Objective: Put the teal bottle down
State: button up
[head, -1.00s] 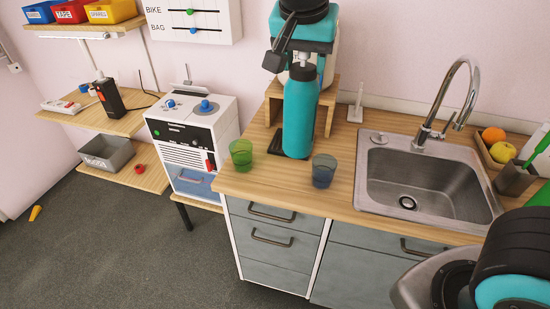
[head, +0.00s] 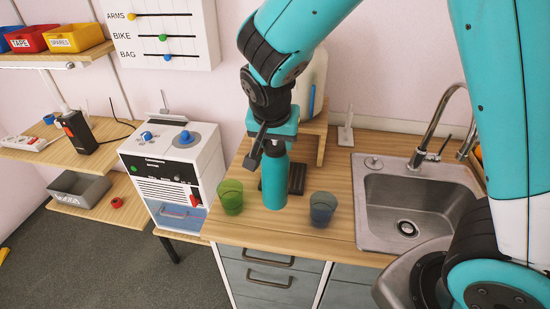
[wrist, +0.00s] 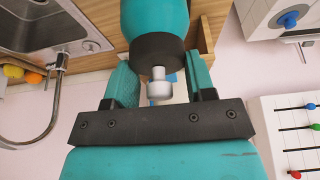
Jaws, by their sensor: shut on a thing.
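The teal bottle (head: 274,180) is upright over the front of the wooden counter, between the green glass (head: 230,197) and the blue glass (head: 323,208). I cannot tell whether its base touches the wood. My gripper (head: 272,146) is at the bottle's top, pointing down and shut on it. In the wrist view the bottle (wrist: 155,18), with its dark collar and pale knob, sits between the two teal fingers of my gripper (wrist: 160,64).
A dark pad (head: 297,180) lies just right of the bottle, before a wooden stand (head: 322,140) with a pale container. The sink (head: 408,200) is at right. A white machine (head: 170,175) stands left. Counter space is narrow between the glasses.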

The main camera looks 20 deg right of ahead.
aim_at(275, 162)
jog(key=shift+f+p, duration=0.5)
jog(key=shift+f, duration=2.8)
jog(key=o, duration=1.3)
jog(key=shift+c, duration=0.2)
jog(key=b+v, duration=0.2)
jog(key=v, duration=0.9)
jog(key=shift+s+a+r, duration=0.15)
jog(key=shift+a+r, duration=0.05)
jog(key=shift+r, duration=0.05)
jog(key=s+a+r+n+g+y, duration=0.1)
jog(key=s+r+n+y, duration=0.1)
jog(key=s+n, duration=0.5)
jog(key=s+a+r+n+g+y, duration=0.2)
jog(key=s+n, duration=0.5)
jog(key=s, duration=0.5)
jog(key=r+y, duration=0.1)
jog(key=y, duration=0.1)
jog(key=shift+r+g+y, duration=0.3)
jog(key=shift+r, duration=0.05)
